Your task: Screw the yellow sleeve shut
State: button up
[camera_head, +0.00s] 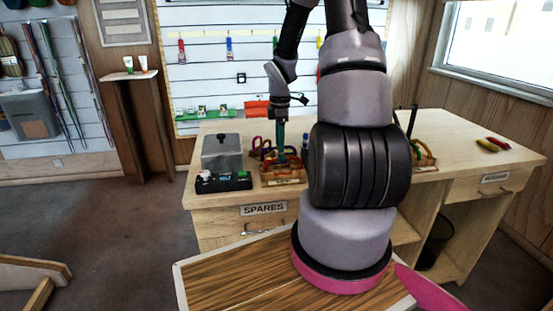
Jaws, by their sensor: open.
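My gripper (279,124) is small in the head view, pointing down over the left part of the workbench. It is open. A teal upright piece (280,144) shows directly below it; I cannot tell whether the two touch. Below is a wooden tray (284,182) on the bench, with purple and red loop-shaped gear (257,146) at its back. I cannot make out a yellow sleeve there; it is too small or hidden. My thick arm covers the middle of the bench.
A grey box (221,150) and a black tray (224,183) with small items stand left of the wooden tray. Red and yellow pieces (493,144) lie at the bench's right end. A pegboard wall (225,75) stands behind. The right bench top is mostly clear.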

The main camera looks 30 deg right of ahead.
jog(key=shift+w+d, duration=0.15)
jog(key=shift+w, duration=0.3)
jog(key=shift+f, duration=0.95)
jog(key=shift+s+a, duration=0.2)
jog(key=shift+s, duration=0.55)
jog(key=shift+r, duration=5)
jog(key=shift+r, duration=0.1)
